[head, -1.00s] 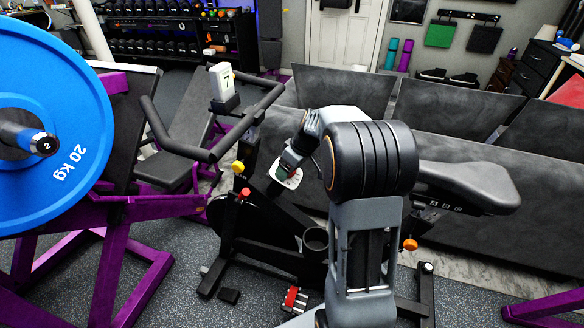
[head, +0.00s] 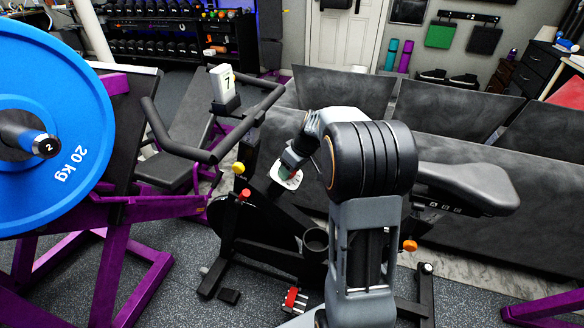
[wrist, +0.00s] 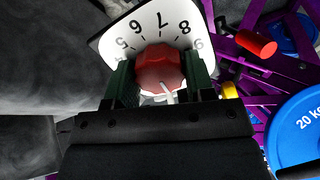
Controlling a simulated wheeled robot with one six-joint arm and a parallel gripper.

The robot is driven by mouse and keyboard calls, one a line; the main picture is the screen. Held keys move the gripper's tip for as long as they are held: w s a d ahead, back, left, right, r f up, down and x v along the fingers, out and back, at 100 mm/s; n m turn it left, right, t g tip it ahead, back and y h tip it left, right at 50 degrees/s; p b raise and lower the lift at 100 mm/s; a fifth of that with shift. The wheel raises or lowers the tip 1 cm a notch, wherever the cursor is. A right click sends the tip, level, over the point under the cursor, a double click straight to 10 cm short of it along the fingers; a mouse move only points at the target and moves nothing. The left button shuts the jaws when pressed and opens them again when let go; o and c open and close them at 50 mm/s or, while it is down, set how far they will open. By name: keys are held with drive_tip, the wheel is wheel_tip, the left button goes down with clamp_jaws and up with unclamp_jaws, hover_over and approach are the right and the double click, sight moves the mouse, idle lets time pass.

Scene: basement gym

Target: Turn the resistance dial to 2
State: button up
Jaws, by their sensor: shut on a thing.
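The resistance dial is a red faceted knob (wrist: 160,68) on a white plate with black numbers. In the wrist view, numbers 5 to 9 show along the plate (wrist: 125,30). A white pointer mark on the knob points down toward my gripper, away from those numbers; the numbers on that side are hidden. My gripper's dark green fingers (wrist: 161,84) are shut on the knob, one on each side. In the head view, the white plate (head: 291,183) shows on the exercise bike's frame below my gripper (head: 285,170), with the knob mostly covered.
A white box marked 7 (head: 222,82) sits on the bike's handlebar (head: 205,155). A yellow knob (head: 238,168) and a red knob (head: 244,194) are left of the dial. The bike saddle (head: 470,187) is right of my arm. A blue weight plate (head: 60,100) stands at far left.

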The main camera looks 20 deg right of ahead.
drive_tip(key=m+p, duration=0.1)
drive_tip(key=m, duration=0.2)
drive_tip(key=m+p, duration=0.2)
drive_tip(key=shift+w+d+r+m, duration=0.1)
drive_tip(key=shift+r+m, duration=0.05)
drive_tip(key=shift+m, duration=0.25)
drive_tip(key=m+p, duration=0.2)
drive_tip(key=m, duration=0.2)
drive_tip(key=shift+m+y, duration=0.3)
drive_tip(key=shift+m, duration=0.1)
drive_tip(key=shift+d+m, duration=0.1)
drive_tip(key=shift+m, duration=0.2)
drive_tip(key=o, duration=0.9)
drive_tip(key=shift+f, duration=0.2)
drive_tip(key=p+v, duration=0.2)
drive_tip(key=v, duration=1.1)
drive_tip(key=shift+s+d+r+p, duration=0.2)
drive_tip(key=shift+s+r+p, duration=0.05)
drive_tip(key=shift+r+p, duration=0.05)
